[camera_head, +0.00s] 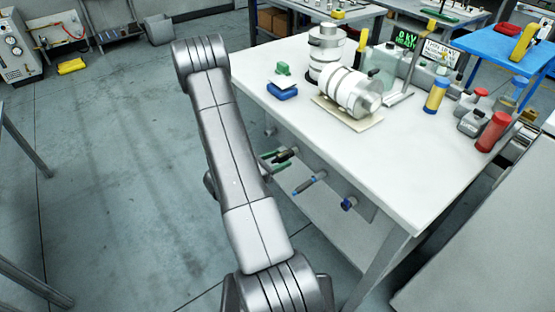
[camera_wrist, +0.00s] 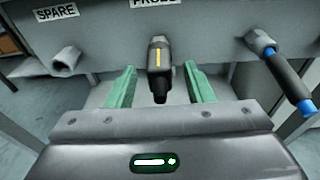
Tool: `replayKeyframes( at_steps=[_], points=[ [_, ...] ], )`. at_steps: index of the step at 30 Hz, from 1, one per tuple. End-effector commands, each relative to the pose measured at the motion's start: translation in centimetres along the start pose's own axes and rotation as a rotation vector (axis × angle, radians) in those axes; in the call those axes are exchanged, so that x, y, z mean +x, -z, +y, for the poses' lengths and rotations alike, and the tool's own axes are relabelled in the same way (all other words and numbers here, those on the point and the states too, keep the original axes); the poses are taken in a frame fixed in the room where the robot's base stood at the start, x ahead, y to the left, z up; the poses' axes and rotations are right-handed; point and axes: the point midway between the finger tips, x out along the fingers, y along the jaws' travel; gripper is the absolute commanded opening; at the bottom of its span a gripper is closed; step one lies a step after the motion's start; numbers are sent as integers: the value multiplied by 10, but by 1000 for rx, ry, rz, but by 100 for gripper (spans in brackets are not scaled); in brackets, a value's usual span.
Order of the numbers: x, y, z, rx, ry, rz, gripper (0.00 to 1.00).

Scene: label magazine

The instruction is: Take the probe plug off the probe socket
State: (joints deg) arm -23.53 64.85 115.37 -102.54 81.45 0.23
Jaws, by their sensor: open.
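The probe plug (camera_wrist: 158,65) is dark with a yellow stripe. In the wrist view it sticks out from the panel below a partly cut-off label (camera_wrist: 154,3) that seems to read PROBE. My gripper (camera_wrist: 160,72) is open, with one green finger on each side of the plug and a visible gap on both sides. In the head view, my gripper (camera_head: 274,160) is at the table's side, by the dark plug (camera_head: 286,155).
An empty grey socket (camera_wrist: 66,61) under a SPARE label is on the left. A blue-and-dark plug (camera_wrist: 287,75) sticks out on the right. In the head view, the white table (camera_head: 400,175) carries metal cylinders (camera_head: 352,92) and several bottles. Open floor (camera_head: 110,180) lies left.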

Motion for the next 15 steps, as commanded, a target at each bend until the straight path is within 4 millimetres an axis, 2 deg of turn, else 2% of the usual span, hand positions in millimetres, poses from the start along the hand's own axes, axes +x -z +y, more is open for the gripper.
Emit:
replayKeyframes(
  at_steps=[6, 13, 15],
  points=[
    [0, 0, 0, 0, 0, 0, 47],
    [0, 0, 0, 0, 0, 0, 2],
    [0, 0, 0, 0, 0, 0, 0]
  ],
)
